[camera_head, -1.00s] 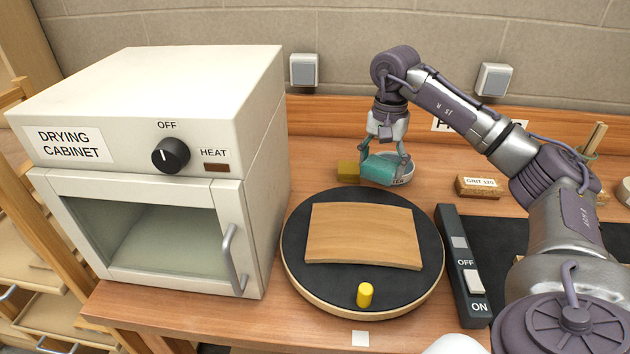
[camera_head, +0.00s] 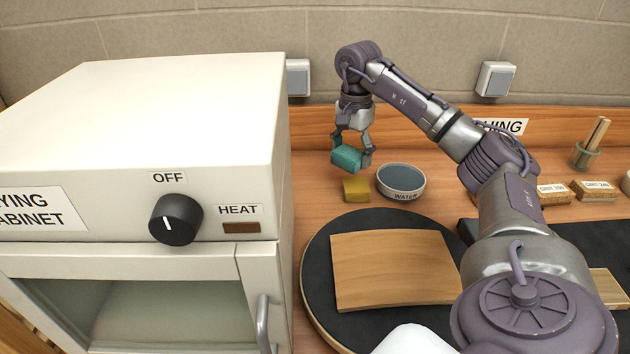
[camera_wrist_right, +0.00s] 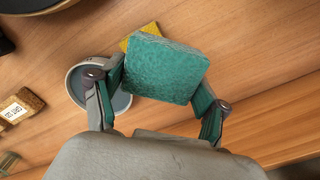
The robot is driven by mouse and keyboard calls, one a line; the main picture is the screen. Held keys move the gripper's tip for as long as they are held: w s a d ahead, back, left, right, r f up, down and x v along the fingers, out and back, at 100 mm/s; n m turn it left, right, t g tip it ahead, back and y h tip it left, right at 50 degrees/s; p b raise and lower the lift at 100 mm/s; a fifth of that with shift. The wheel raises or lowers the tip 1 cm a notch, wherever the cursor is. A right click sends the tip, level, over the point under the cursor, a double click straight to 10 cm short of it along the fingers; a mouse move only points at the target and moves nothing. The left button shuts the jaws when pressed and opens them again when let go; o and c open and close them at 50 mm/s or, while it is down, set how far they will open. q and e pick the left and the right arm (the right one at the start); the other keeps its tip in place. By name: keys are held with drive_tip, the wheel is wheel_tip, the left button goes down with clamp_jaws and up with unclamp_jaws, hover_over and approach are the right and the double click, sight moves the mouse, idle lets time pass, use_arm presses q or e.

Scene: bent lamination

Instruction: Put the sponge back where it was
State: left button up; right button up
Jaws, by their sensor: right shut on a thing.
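A teal sponge (camera_head: 346,158) is between the fingers of my right gripper (camera_head: 352,150), which is shut on it. The gripper holds it above the bench, just behind a small yellow block (camera_head: 356,189). In the right wrist view the teal sponge (camera_wrist_right: 165,66) sits between both fingers (camera_wrist_right: 160,90), and the yellow piece (camera_wrist_right: 138,36) shows partly behind it. A bowl labelled WATER (camera_head: 401,182) stands just right of the yellow block. My left gripper is not in view.
The white drying cabinet (camera_head: 150,130) fills the left side. A black round turntable (camera_head: 325,250) with a curved wood panel (camera_head: 392,270) lies in front. Grit blocks (camera_head: 553,194) and a jar with sticks (camera_head: 588,155) are at right. Bare bench (camera_head: 318,170) shows left of the sponge.

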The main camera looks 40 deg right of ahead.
sight(319, 192)
drive_tip(key=w+a+f, duration=0.2)
drive_tip(key=a, duration=0.1)
drive_tip(key=shift+w+a+p, duration=0.1)
drive_tip(key=shift+w+p, duration=0.1)
drive_tip(key=shift+p, duration=0.1)
drive_tip(key=shift+w+a+f, duration=0.9)
drive_tip(key=shift+w+f, duration=0.05)
drive_tip(key=shift+w, duration=0.05)
drive_tip(key=shift+w+a+f, duration=0.15)
drive_tip(key=shift+w+f, duration=0.05)
wheel_tip(319, 192, down, 4)
drive_tip(key=shift+r+p, duration=0.1)
drive_tip(key=shift+p, duration=0.5)
drive_tip(key=shift+f, duration=0.3)
drive_tip(key=o, duration=1)
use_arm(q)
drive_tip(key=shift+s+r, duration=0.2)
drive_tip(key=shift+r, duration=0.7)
